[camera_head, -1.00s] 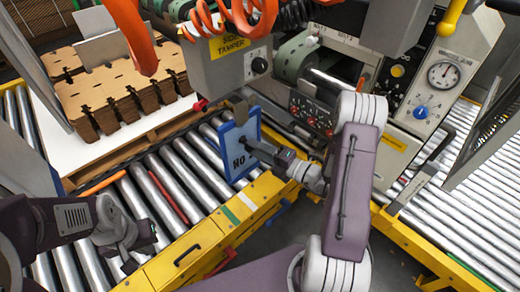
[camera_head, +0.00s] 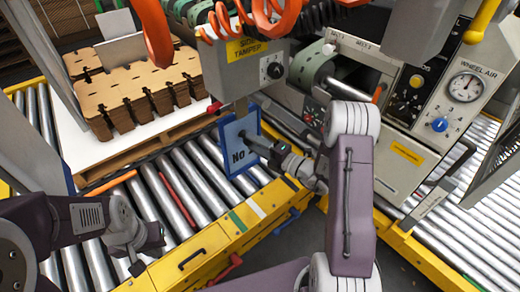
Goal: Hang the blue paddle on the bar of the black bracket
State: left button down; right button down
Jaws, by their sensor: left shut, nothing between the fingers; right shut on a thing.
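My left gripper (camera_head: 138,266) is shut and empty at the lower left, over the rollers near the yellow rail, well apart from the paddle.
The tamper box (camera_head: 245,75) hangs just above the paddle, with orange coiled hoses over it. The machine with gauge (camera_head: 465,87) stands at the right. Cardboard stacks (camera_head: 135,90) lie at the back left. A yellow conveyor rail (camera_head: 225,240) runs in front.

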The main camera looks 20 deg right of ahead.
jog(key=shift+d+b+x, duration=0.2)
jog(key=shift+b+x, duration=0.1)
jog(key=shift+x, duration=0.85)
jog(key=shift+f+b, duration=0.65)
jog(key=shift+f, duration=0.45)
jog(key=c, duration=0.8)
grip_release()
jog(key=shift+f, duration=0.15)
jog(key=p+v, duration=0.2)
jog(key=v, duration=0.7)
jog(key=shift+p, duration=0.35)
